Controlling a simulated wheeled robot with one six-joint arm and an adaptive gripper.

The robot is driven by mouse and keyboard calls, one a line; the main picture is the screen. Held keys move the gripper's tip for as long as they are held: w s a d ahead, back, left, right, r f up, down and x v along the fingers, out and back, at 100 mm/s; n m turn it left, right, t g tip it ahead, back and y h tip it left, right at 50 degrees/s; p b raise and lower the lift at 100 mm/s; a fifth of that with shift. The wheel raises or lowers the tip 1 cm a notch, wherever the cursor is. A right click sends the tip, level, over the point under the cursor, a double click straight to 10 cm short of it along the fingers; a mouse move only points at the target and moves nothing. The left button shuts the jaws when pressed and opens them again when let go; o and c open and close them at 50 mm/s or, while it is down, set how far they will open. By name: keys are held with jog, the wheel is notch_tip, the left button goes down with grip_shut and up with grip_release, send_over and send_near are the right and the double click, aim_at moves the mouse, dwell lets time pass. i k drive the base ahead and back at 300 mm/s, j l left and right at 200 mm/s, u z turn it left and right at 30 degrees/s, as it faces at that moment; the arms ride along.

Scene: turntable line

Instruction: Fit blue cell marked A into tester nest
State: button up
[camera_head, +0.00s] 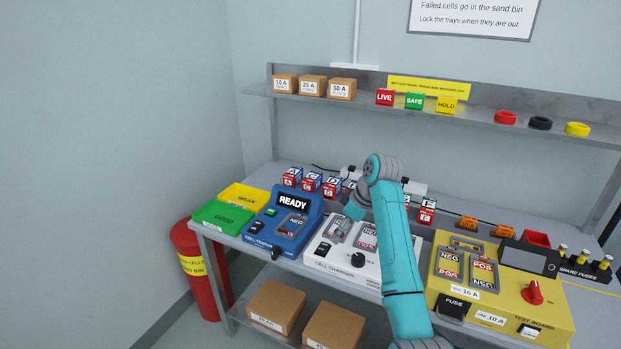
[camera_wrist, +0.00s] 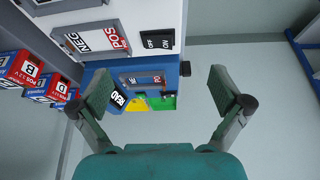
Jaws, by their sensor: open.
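The cell marked A (camera_head: 292,177) stands leftmost in the row of small cells at the back of the bench. The blue cell tester (camera_head: 262,229) shows READY. Its nest (camera_head: 292,226), marked NEG at one end, looks empty and also shows in the wrist view (camera_wrist: 143,80). My gripper (camera_head: 342,228) is over the white charger, right of the tester and apart from cell A. In the wrist view my gripper (camera_wrist: 162,95) has its fingers spread wide with nothing between them.
The white cell charger (camera_head: 345,264) has bays beneath my arm. Green GOOD (camera_head: 222,218) and yellow WEAK (camera_head: 243,197) trays are left of the tester. A yellow test board (camera_head: 515,306) is at right.

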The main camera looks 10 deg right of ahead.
aim_at(300, 212)
jog(key=i, duration=1.2)
